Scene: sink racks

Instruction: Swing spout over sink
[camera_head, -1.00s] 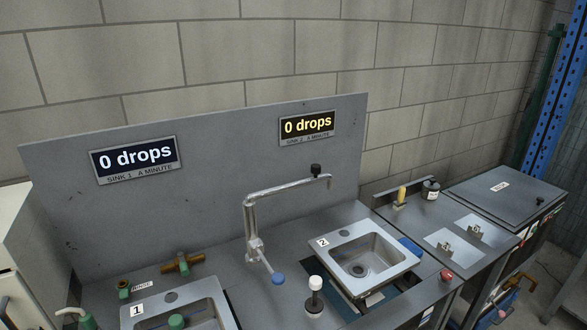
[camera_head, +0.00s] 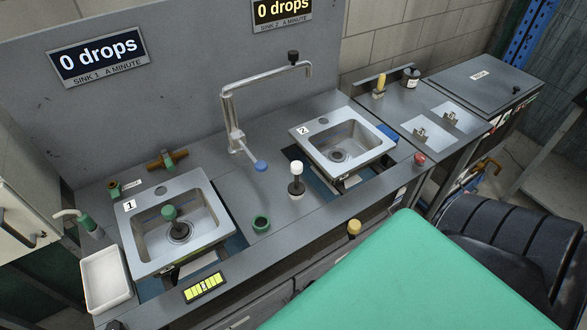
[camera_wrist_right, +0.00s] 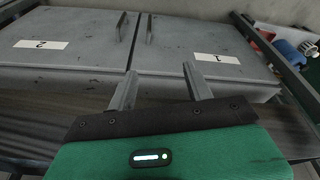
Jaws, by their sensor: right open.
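The metal spout (camera_head: 265,77) rises from a tap body (camera_head: 235,140) on the counter between the two sinks. Its arm points right, with a black knob near the tip, and the tip appears above the back of sink 2 (camera_head: 375,147). A lever with a blue end (camera_head: 261,165) sticks out from the tap's base. Sink 1 (camera_head: 215,196) is at the left, with a green-topped plug in its basin. My right gripper (camera_wrist_right: 160,82) is open and empty in the right wrist view, in front of grey panels. Neither gripper shows in the head view.
A white tray (camera_head: 106,281) is at the left. Two grey panels with upside-down labels 1 (camera_wrist_right: 217,57) and 2 (camera_wrist_right: 40,44) face the right wrist.

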